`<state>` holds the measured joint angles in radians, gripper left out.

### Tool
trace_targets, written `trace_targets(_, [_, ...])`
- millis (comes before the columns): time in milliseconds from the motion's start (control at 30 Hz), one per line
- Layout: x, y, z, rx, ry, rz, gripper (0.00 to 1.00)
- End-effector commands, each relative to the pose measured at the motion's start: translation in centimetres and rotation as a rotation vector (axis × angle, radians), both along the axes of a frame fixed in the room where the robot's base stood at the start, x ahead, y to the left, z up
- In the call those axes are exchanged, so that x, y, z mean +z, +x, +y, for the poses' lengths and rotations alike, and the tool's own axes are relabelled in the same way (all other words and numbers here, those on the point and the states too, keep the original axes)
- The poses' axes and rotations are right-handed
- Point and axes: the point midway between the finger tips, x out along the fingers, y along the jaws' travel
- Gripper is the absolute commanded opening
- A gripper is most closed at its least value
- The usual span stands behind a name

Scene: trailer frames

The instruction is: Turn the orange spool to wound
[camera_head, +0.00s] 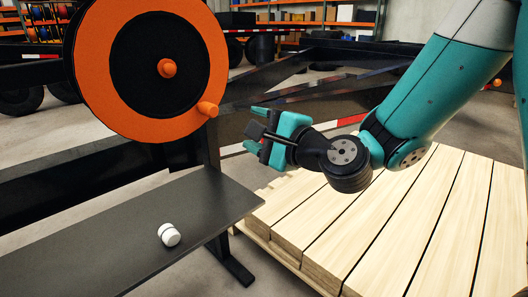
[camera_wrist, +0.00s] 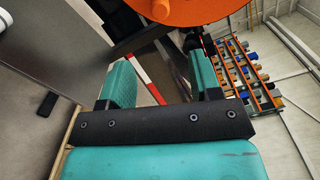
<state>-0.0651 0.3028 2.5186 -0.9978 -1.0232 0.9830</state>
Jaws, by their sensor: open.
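The orange spool (camera_head: 102,76) stands upright at the upper left of the head view, with a black centre disc. It has an orange hub knob (camera_head: 167,68) in the middle and an orange crank handle (camera_head: 207,109) sticking out near its lower right rim. In the wrist view part of the orange spool (camera_wrist: 195,10) shows at the top edge, cut off. My gripper (camera_head: 257,128) is right of the spool and a little below the handle, its teal fingers apart with nothing between them. In the wrist view my gripper (camera_wrist: 165,85) also shows open and empty.
A dark bench (camera_head: 75,225) lies below the spool with a small white cylinder (camera_head: 169,235) on it. A stack of pale planks (camera_head: 400,220) fills the lower right, under my arm. Black trailer frames (camera_head: 330,65) and shelves (camera_head: 330,14) stand behind.

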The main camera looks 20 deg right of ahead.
Motion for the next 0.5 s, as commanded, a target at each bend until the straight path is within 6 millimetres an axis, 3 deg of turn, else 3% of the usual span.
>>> trace_targets(200, [-0.18, -1.16, -0.7, -0.003, 0.0, 0.0, 0.58])
trace_targets(500, [-0.05, -1.32, -0.81, -0.003, -0.001, 0.002, 0.58])
